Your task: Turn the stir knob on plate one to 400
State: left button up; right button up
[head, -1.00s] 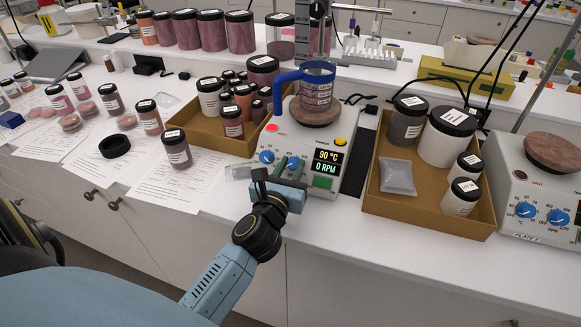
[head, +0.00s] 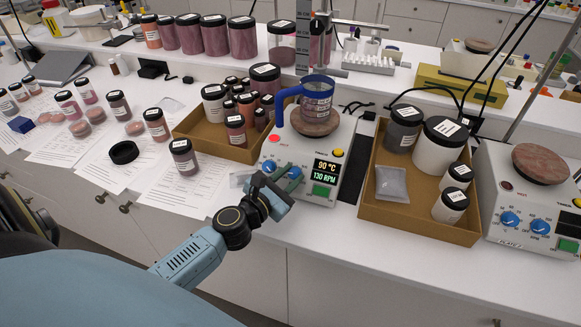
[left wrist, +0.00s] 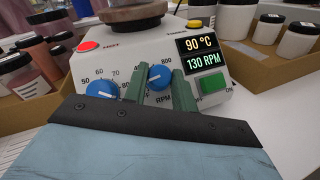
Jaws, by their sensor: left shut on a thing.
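Plate one (head: 340,145) is a white hot plate in the middle of the bench. Its display (head: 326,172) reads 90 °C and 130 RPM. In the left wrist view, the blue stir knob (left wrist: 159,79) is the right-hand knob, marked RPM, beside the blue temperature knob (left wrist: 102,90). My left gripper (left wrist: 160,84) is shut on the stir knob, with one green finger on each side of it. In the head view, the left gripper (head: 287,177) reaches the plate's front from the lower left and partly hides the knob. My right gripper is not in view.
A glass vessel with a blue handle (head: 287,104) stands on plate one's round top. Cardboard trays of jars flank the plate, left (head: 195,142) and right (head: 405,219). A second hot plate (head: 490,185) stands at the far right. A green switch (left wrist: 212,84) is close to my fingers.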

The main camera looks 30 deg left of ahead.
pick_arm(q)
jog(key=m+h+p, duration=0.1)
jog(key=m, duration=0.1)
jog(key=m+g+h+p, duration=0.1)
jog(key=m, duration=0.1)
jog(key=m+g+h+p, duration=0.1)
jog(key=h, duration=0.1)
jog(key=shift+w+a+r+m, duration=0.1)
jog(key=shift+a+r+m, duration=0.15)
jog(key=shift+m, duration=0.15)
jog(key=m+g+h+p, duration=0.1)
jog(key=m, duration=0.1)
jog(key=m+g+p, duration=0.1)
jog(key=m+g, duration=0.1)
jog(key=shift+w+a+r+m+h, duration=0.1)
jog(key=shift+m+h, duration=0.3)
jog(key=shift+m+g+h+p, duration=0.3)
jog(key=shift+m+g+p, duration=0.25)
jog(key=shift+m+g, duration=0.35)
jog(key=shift+m, duration=0.4)
jog(key=o, duration=1)
jog(key=v, duration=1.3)
jog(key=shift+a+r, duration=0.15)
jog(key=shift+r, duration=0.05)
